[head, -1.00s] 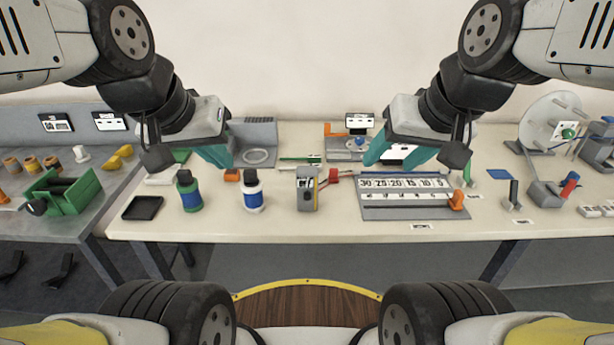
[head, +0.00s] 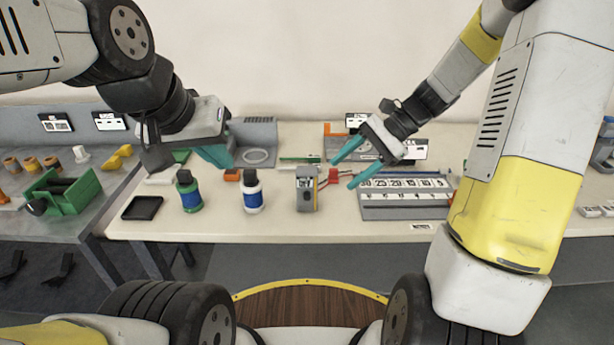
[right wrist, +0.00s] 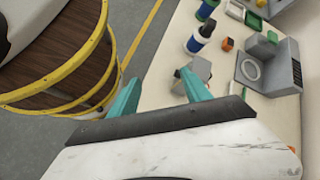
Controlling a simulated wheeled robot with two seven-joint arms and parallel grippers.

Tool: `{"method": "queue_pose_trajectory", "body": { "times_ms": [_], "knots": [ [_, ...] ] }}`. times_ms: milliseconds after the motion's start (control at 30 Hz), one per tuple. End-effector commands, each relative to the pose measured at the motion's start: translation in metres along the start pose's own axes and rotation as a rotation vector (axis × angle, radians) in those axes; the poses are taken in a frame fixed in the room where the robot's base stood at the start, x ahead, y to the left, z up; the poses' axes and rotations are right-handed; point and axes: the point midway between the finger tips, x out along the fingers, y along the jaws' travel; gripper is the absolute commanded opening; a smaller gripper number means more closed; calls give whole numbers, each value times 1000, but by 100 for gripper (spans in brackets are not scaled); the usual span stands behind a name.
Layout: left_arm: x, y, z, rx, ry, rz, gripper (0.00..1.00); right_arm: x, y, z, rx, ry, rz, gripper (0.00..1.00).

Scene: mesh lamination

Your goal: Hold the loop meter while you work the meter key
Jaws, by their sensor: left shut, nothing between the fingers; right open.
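A small grey box with a yellow side, which looks like the loop meter (head: 306,190), stands upright near the middle of the table. A red piece (head: 333,175) lies just right of it with a red lead; I cannot tell if it is the meter key. My right gripper (head: 343,172) is open and empty, its teal fingers pointing left around the red piece in the picture, apart from the meter. My left gripper (head: 222,158) is shut and empty, above the table behind the bottles.
A green bottle (head: 188,192) and a white-and-blue bottle (head: 252,192) stand left of the meter. A grey numbered rack (head: 405,212) lies to its right. A black tray (head: 142,208) sits at the left edge. The table's front strip is clear.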

Motion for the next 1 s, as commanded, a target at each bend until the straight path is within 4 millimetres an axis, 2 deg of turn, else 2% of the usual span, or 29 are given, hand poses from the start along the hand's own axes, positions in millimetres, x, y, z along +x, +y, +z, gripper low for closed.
{"method": "queue_pose_trajectory", "body": {
  "times_ms": [33, 300, 500, 700, 867, 1000],
  "knots": [
    [0, 0, 0, 0, 0, 0, 0, 8, -1, -14, 63, -44, -18, 56],
    [0, 0, 0, 0, 0, 0, 0, 47, -11, -78, 377, -270, -138, 56],
    [0, 0, 0, 0, 0, 0, 0, 68, -11, -113, 537, -389, -209, 56],
    [0, 0, 0, 0, 0, 0, 0, 77, -11, -127, 600, -438, -240, 56],
    [0, 0, 0, 0, 0, 0, 0, 86, -14, -124, 604, -442, -241, 56],
    [0, 0, 0, 0, 0, 0, 0, 103, -20, -118, 605, -442, -240, 56]
  ]
}}
